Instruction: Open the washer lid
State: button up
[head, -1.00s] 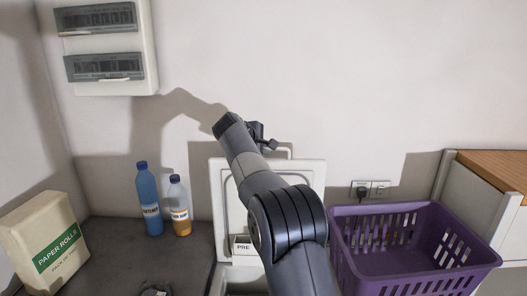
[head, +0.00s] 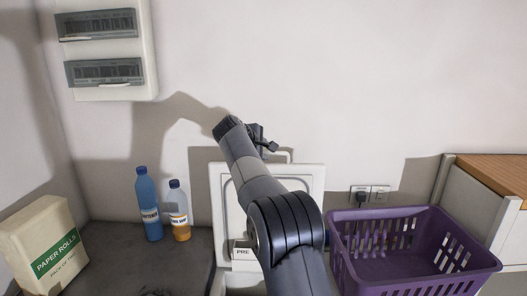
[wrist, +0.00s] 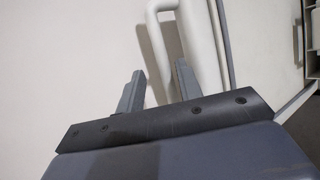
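The washer lid (head: 308,178) is a white panel standing upright against the wall in the head view, with a grey inner border. My arm covers its middle. A white bar (head: 283,152) shows at its top edge. A white box marked PRE (head: 242,250) shows at the lid's lower part. My gripper (wrist: 160,76) is open in the wrist view, its two grey fingers apart with nothing held between them. A bent white tube (wrist: 196,45) runs just beyond the fingers. I cannot tell whether they touch it. In the head view my arm mostly hides the gripper and the washer opening.
A blue bottle (head: 149,205) and an orange one (head: 179,212) stand on the dark top (head: 190,255) left of the lid. A paper rolls pack (head: 45,247) is at far left. A purple basket (head: 415,268) is to the right, before a wall socket (head: 370,194).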

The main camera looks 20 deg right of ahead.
jog(key=b+v, duration=0.2)
jog(key=v, duration=0.8)
jog(key=shift+s+a, duration=0.2)
jog(key=shift+s, duration=0.05)
jog(key=shift+r, duration=0.15)
jog(key=p+x, duration=0.2)
jog(key=x, duration=0.9)
jog(key=shift+s, duration=0.1)
jog(key=shift+s+a, duration=0.15)
jog(key=shift+s, duration=0.05)
jog(key=shift+w+a, duration=0.1)
